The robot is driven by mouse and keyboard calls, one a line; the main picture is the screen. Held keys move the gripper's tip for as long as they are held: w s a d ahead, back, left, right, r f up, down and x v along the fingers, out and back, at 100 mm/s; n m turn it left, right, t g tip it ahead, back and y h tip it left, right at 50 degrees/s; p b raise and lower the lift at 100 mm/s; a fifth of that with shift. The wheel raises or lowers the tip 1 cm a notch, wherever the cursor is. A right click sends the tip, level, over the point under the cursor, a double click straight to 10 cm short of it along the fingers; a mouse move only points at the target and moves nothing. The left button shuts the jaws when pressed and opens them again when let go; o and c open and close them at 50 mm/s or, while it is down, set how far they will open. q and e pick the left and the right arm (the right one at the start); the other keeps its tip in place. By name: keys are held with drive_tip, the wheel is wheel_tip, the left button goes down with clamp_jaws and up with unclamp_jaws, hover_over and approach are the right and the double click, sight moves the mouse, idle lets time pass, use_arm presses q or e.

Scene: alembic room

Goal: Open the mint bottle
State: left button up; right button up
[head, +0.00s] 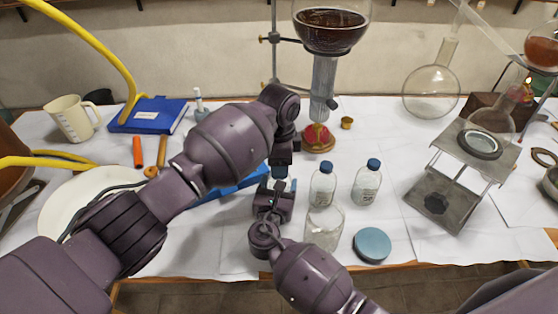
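My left gripper (281,158) comes from the left and points down, just above my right gripper (275,190), which reaches up from the bottom right. A small light-blue piece (279,172) shows between them; it looks like the top of a bottle, and the rest is hidden by the grippers. I cannot tell whether either gripper is shut on it. Two clear bottles with dark-blue caps stand to the right, one nearer the grippers (322,187) and one farther right (367,186). No clearly mint-coloured bottle shows.
An open clear jar (323,228) stands close to my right arm, with a round blue lid (372,244) beside it. A blue tray (232,187) lies behind my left arm. A metal stand (445,205) is at right. White paper is clear between bottles and stand.

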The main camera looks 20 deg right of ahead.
use_arm(q)
drive_tip(key=c, duration=0.8)
drive_tip(key=o, duration=1)
drive_tip(key=shift+r, duration=0.1)
drive_tip(key=shift+r, duration=2.15)
use_arm(e)
drive_tip(key=o, duration=1.8)
